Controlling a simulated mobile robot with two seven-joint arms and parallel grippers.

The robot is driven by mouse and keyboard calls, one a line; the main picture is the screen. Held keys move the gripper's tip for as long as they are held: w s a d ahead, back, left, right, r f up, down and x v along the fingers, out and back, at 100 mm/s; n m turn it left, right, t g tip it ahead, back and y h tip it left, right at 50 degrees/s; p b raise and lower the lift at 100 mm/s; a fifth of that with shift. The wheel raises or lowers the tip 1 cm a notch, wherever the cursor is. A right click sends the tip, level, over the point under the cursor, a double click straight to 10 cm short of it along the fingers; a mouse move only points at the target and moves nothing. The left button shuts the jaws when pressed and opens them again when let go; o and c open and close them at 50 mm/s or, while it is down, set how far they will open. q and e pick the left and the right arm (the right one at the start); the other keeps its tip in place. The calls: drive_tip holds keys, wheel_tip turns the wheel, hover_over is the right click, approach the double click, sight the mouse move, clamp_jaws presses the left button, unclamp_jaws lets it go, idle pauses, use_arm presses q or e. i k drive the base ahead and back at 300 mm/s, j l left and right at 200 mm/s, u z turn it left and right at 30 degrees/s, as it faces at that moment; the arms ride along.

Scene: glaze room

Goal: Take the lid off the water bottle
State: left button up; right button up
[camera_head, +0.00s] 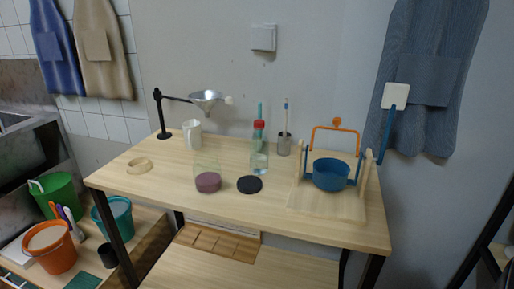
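The water bottle (259,161) stands upright on the wooden table, right of the middle of its top. It is clear, with a pale, see-through body. A red lid (259,124) sits on its top. A thin teal stick (260,108) shows above the lid; I cannot tell whether it belongs to the bottle or stands behind it. Neither of my grippers is in view.
On the wooden table (150,190), a glass jar of purple stuff (208,182) and a black disc (249,185) lie before the bottle. A grey cup with a brush (284,146) and a blue pot (330,175) stand right. A funnel stand (162,115) and white mug (192,134) stand left.

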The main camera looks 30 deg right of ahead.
sight(259, 143)
drive_tip(key=i+j, duration=0.4)
drive_tip(key=i, duration=0.15)
drive_tip(key=i+j+z, duration=0.1)
drive_tip(key=z, duration=0.4)
drive_tip(key=i+j+z, duration=0.15)
drive_tip(key=z, duration=0.35)
